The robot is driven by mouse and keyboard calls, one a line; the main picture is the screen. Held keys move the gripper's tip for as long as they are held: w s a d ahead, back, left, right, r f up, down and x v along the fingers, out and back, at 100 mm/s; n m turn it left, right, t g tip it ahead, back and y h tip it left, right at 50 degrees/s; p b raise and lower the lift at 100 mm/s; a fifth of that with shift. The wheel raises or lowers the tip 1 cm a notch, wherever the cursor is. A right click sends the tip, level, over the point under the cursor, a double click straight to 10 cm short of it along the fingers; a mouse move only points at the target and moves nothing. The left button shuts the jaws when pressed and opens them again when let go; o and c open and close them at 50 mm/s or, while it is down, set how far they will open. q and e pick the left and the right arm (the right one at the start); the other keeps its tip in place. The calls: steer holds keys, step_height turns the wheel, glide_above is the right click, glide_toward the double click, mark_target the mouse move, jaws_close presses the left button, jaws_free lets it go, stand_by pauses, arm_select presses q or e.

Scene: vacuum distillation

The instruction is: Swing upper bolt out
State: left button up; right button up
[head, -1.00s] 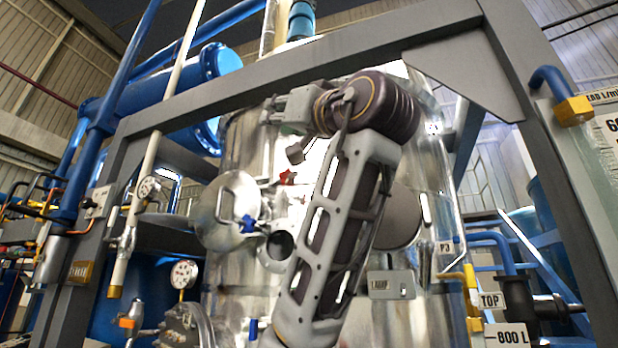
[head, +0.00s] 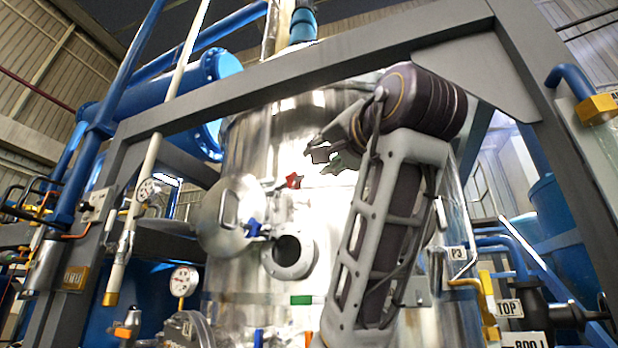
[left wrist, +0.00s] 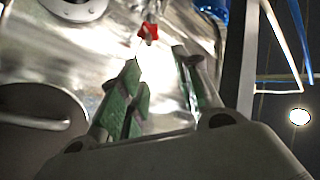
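A red star-shaped knob (head: 293,181) stands on the steel vessel above an open round port (head: 292,257). In the left wrist view the red knob (left wrist: 148,32) sits on a short stem just beyond the fingertips, and part of the port (left wrist: 75,5) shows at the top left. My left gripper (head: 328,158) is to the right of and a little above the knob in the head view. Its green-padded fingers (left wrist: 157,62) are apart, with nothing between them. Whether the knob is the upper bolt's nut is not clear. My right gripper is not in view.
A round cover (head: 222,222) with a handle is swung out left of the port, with a blue knob (head: 256,229) beside it. A grey frame beam (head: 300,72) crosses above my arm. A pressure gauge (head: 184,281) stands at lower left.

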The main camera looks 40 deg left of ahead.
mark_target(302, 177)
arm_select(q)
steer(key=shift+w+f+m+h, duration=0.1)
steer(key=shift+f+m+h, duration=0.2)
steer(key=shift+m, duration=0.7)
steer(key=shift+w+f+m+h, duration=0.15)
steer(key=shift+f+m, duration=0.25)
steer(key=shift+m, duration=0.6)
steer(key=shift+a, duration=0.1)
steer(key=p+x, duration=0.4)
steer(key=x, duration=0.9)
steer(key=shift+a+r+p, duration=0.1)
steer(key=shift+a+p, duration=0.2)
steer(key=shift+a, duration=0.05)
jaws_close()
